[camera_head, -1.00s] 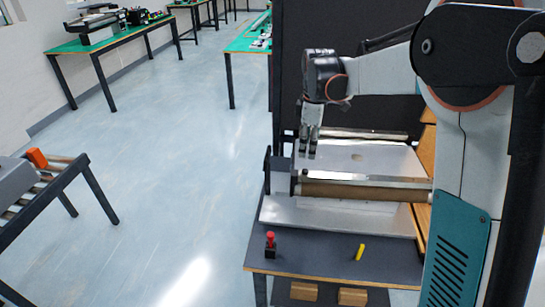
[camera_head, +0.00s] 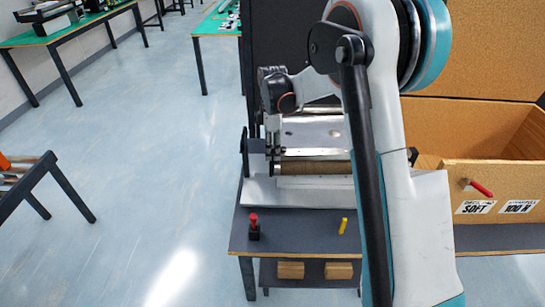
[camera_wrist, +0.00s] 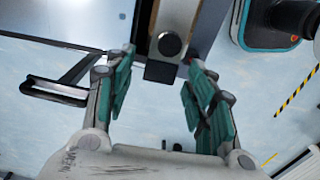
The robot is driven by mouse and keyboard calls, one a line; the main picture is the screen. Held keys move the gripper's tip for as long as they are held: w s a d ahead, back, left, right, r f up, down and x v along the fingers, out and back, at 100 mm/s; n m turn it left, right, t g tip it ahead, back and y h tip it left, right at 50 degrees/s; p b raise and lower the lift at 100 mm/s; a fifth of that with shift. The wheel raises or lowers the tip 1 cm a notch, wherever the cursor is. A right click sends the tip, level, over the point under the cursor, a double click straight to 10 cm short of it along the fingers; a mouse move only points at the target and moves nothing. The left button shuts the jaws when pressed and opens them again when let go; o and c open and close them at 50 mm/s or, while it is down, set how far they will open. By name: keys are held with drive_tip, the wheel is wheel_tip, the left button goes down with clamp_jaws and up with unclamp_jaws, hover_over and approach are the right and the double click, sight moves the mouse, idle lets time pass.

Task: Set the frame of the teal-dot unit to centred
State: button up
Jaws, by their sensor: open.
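A conveyor unit stands on the dark table, with a pale metal plate (camera_head: 312,130) and a brown roller (camera_head: 315,168) along its near side. No teal dot can be made out, so I cannot tell if this is the teal-dot unit. My gripper (camera_head: 271,153) is over the roller's left end, fingers down. In the wrist view my gripper (camera_wrist: 162,58) is open, with teal-padded fingers apart. A round dark knob (camera_wrist: 170,44) and a black block (camera_wrist: 160,71) appear between the fingertips; contact cannot be told. The frame's setting cannot be read.
A red-topped button (camera_head: 253,225) and a yellow piece (camera_head: 343,226) are on the table's near part. A wooden box (camera_head: 480,145) with a red handle stands to the right. A black handle (camera_wrist: 55,90) is left of the fingers.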

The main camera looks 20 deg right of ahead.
drive_tip(key=shift+f+b, duration=0.3)
drive_tip(key=shift+f, duration=1.15)
clamp_jaws()
drive_tip(key=shift+w+a+m, duration=0.2)
drive_tip(key=shift+w+m, duration=0.1)
drive_tip(key=shift+w, duration=0.4)
unclamp_jaws()
drive_tip(key=shift+r, duration=0.1)
wheel_tip(320, 180, up, 12)
